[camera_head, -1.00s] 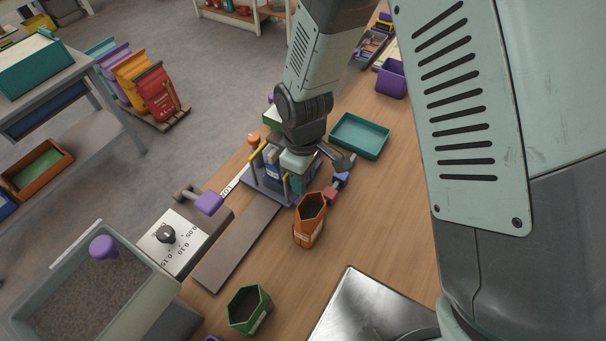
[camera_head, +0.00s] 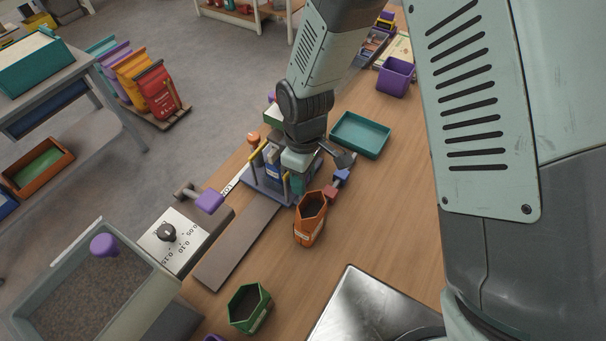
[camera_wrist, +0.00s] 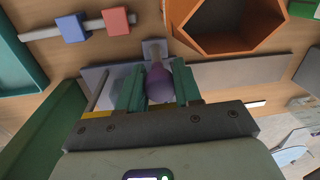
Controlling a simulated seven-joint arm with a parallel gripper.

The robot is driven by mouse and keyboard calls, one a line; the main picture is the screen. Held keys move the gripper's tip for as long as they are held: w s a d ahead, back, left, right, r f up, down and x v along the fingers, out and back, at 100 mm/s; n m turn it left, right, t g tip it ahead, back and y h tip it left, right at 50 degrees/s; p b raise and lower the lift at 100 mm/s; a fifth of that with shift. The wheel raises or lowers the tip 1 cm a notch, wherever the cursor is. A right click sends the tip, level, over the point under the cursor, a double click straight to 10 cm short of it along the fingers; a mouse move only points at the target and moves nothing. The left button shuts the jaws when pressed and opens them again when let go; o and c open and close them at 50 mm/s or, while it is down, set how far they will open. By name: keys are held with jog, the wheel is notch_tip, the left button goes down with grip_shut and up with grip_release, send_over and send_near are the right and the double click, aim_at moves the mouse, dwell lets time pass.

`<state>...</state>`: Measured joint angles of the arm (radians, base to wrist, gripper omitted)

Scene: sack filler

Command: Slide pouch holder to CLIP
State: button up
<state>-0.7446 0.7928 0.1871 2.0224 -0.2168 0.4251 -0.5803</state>
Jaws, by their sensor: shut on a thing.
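The pouch holder (camera_head: 253,187) is a purple-grey carriage with yellow posts at the far end of a flat brown-grey rail (camera_head: 236,247). A blue-and-white pouch seems to stand in it, partly hidden by my wrist. My gripper (camera_wrist: 158,88) has its two teal fingers closed around a purple knob (camera_wrist: 159,80), which sits on a grey stem. In the head view my gripper (camera_head: 298,178) is down at the holder's right side, and the knob is hidden there. A white label strip (camera_head: 234,180) lies beside the rail; I cannot read CLIP on it.
An orange hexagonal bin (camera_head: 310,232) stands close to the right of the holder, also near my gripper in the wrist view (camera_wrist: 225,45). Red and blue sliding blocks (camera_head: 341,175) and a teal tray (camera_head: 360,136) are behind it. A green bin (camera_head: 246,314) stands in front.

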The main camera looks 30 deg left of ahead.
jog(key=w+m+t, duration=0.1)
jog(key=w, duration=0.5)
jog(key=shift+w+r, duration=0.15)
jog(key=o, duration=0.8)
jog(key=shift+d, duration=0.1)
jog(key=shift+r, duration=0.1)
jog(key=o, duration=0.5)
jog(key=shift+y, duration=0.3)
notch_tip(320, 180, up, 5)
jog(key=shift+w+r, duration=0.1)
jog(key=shift+w, duration=0.05)
jog(key=shift+c, duration=0.2)
jog(key=shift+r, duration=0.4)
jog(key=c, duration=0.4)
jog(key=shift+s+r, duration=0.35)
jog(key=shift+r, duration=0.15)
jog(key=shift+c, duration=0.2)
